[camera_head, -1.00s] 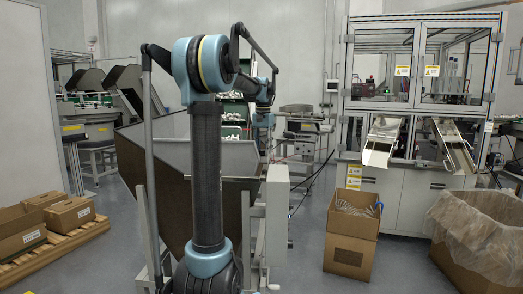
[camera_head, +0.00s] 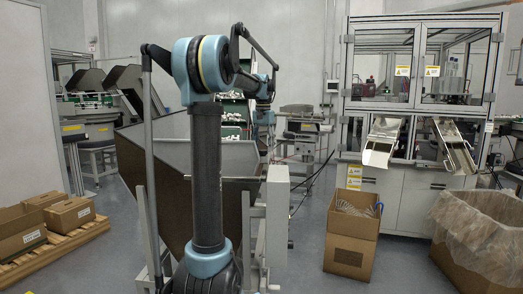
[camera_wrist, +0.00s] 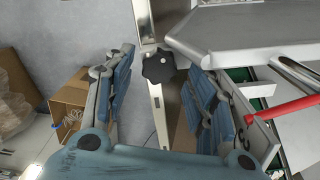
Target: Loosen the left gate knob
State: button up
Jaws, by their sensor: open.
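A dark, lobed knob (camera_wrist: 158,67) shows in the wrist view, on a pale metal upright. It lies ahead of my gripper (camera_wrist: 162,80), between the two blue-padded fingers in the picture. The fingers are apart, and nothing is held between them. I cannot tell how far the knob is from the fingertips.
A grey metal hopper (camera_head: 160,165) stands behind my arm. A pale box (camera_head: 277,215) is at its right side. A red bar (camera_wrist: 284,109) shows right of the fingers.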

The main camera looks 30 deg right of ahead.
notch_tip(320, 180, up, 11)
jog(key=shift+f, duration=0.15)
dwell(0.8)
